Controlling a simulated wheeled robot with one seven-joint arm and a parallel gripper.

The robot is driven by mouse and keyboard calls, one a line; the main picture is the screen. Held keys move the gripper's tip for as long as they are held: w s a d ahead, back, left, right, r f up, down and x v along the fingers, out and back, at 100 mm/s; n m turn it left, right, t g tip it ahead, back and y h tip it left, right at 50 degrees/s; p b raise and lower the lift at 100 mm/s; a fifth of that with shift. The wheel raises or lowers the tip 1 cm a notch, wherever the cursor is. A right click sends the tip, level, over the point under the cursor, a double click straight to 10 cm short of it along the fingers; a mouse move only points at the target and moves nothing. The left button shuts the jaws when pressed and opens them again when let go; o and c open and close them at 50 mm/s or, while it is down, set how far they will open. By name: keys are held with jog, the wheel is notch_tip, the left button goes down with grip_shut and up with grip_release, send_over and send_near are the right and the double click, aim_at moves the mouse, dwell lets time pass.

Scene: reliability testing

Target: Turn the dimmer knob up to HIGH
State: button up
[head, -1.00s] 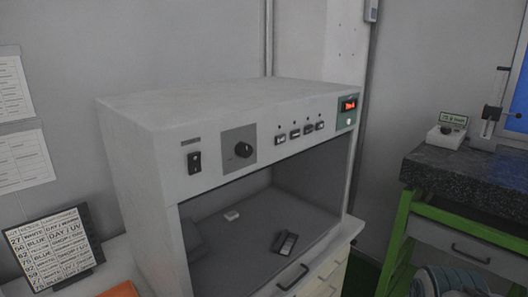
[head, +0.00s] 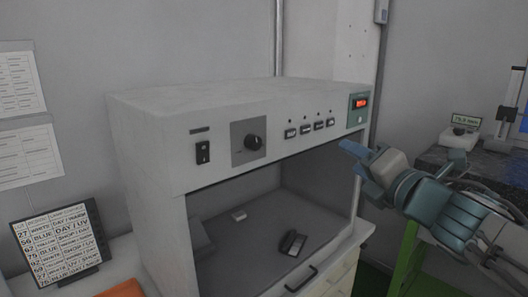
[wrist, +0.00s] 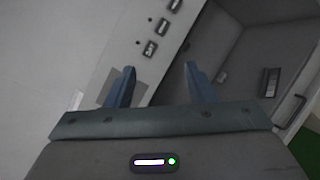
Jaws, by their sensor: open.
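The dimmer knob (head: 253,142) is a round black knob on a grey square plate (head: 237,155) on the front panel of a light grey cabinet (head: 150,150). The pointer setting is too small to read. My gripper (head: 348,155) is in front of the cabinet's right side, below the red display and well to the right of the knob. In the wrist view the two blue fingers (wrist: 160,80) are spread apart with nothing between them. The knob is not clearly visible in the wrist view.
A black rocker switch (head: 203,152) is left of the knob, and several push buttons (head: 306,129) are to its right. A red display (head: 361,102) is at the panel's right end. The cabinet's open bay holds a small dark device (head: 292,243). A printed chart stand (head: 60,243) is at left.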

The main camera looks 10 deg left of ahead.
aim_at(257, 144)
jog(key=s+a+n+g+y, duration=0.5)
jog(key=a+n+g, duration=0.1)
jog(key=n, duration=0.6)
jog(key=x, duration=0.4)
jog(key=r+x, duration=0.1)
jog(key=x, duration=0.8)
jog(key=shift+s+a+r+p, duration=0.1)
jog(key=shift+a+r+p, duration=0.05)
jog(key=shift+a+p, duration=0.3)
jog(key=c, duration=1)
